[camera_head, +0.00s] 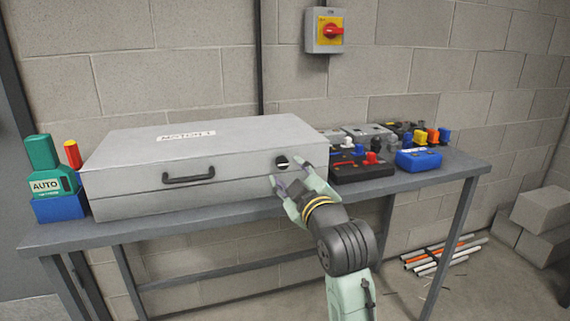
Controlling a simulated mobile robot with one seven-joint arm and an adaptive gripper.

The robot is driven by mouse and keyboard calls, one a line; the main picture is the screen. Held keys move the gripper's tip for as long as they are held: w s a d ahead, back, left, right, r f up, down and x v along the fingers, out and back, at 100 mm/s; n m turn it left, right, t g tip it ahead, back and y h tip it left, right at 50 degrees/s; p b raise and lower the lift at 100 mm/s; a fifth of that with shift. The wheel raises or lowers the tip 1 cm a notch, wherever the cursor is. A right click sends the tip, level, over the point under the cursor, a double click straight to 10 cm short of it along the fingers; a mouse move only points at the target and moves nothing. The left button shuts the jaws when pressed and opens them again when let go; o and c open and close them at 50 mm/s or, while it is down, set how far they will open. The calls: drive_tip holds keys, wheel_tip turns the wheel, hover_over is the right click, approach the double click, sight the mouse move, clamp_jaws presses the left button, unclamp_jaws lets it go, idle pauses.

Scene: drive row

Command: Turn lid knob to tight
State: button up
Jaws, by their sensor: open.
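The lid knob (282,162) is a small round black knob with a pale bar across it. It sits on the front face of a long grey metal box (135,187), near its right end. The box has a label reading "MOTOR 1" on top and a black handle (188,175) on its front; its lid looks closed. My gripper (290,178) is open at the front of the box, its fingers close to the knob, just below and to the right of it. I cannot tell whether a finger touches the knob. No tight or loose mark is readable.
The box stands on a grey bench (262,213). A green device marked "AUTO" (46,174) stands at the left. Control boxes with coloured knobs (360,170) crowd the right side. Pipes (445,255) and blocks (540,212) lie on the floor.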

sight(283, 164)
drive_tip(key=shift+p+x, duration=0.3)
drive_tip(key=shift+x, duration=1.9)
clamp_jaws()
